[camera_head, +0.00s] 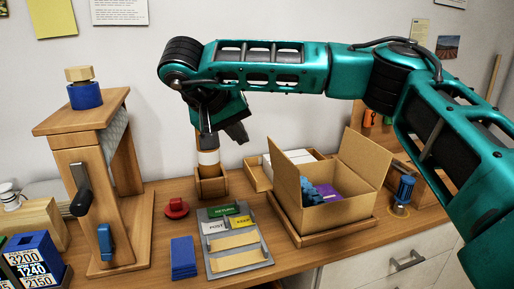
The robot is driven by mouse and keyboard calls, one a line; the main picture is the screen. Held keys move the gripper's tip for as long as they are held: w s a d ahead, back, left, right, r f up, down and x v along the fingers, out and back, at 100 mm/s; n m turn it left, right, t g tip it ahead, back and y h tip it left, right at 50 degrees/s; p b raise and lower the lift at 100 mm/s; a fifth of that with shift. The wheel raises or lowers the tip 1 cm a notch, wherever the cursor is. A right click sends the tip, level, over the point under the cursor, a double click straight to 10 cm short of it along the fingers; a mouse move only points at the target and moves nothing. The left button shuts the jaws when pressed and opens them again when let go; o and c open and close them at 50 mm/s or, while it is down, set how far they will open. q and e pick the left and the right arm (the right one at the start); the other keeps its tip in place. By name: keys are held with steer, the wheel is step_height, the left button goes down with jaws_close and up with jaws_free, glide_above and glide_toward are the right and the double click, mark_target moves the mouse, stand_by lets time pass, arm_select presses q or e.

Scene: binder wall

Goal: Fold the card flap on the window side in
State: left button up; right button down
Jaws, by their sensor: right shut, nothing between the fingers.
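An open cardboard box (340,215) sits on a wooden tray (312,239) on the bench. Its left card flap (287,164) stands up and leans outward. Its right card flap (364,157) also stands up. A blue item (318,192) and a purple item (329,190) show inside. No window is in view, so I cannot tell which flap is on the window side. My right gripper (236,133) hangs left of the box, apart from it and higher than the left flap. It is shut and empty. My left gripper is not in view.
My right arm spans above the box. A wooden stand (95,130) rises at the left. A grey label board (232,240), blue block (184,257), red object (176,208) and wooden holder (211,185) lie between. A blue tool (404,188) stands right of the box.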

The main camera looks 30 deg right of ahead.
glide_toward(283, 169)
steer(key=w+a+f, duration=0.2)
steer(key=w, duration=0.1)
steer(key=shift+s+d+r, duration=0.1)
steer(key=shift+d+r, duration=0.05)
steer(key=shift+d, duration=0.95)
steer(key=shift+s+d+r, duration=0.1)
steer(key=shift+d, duration=1)
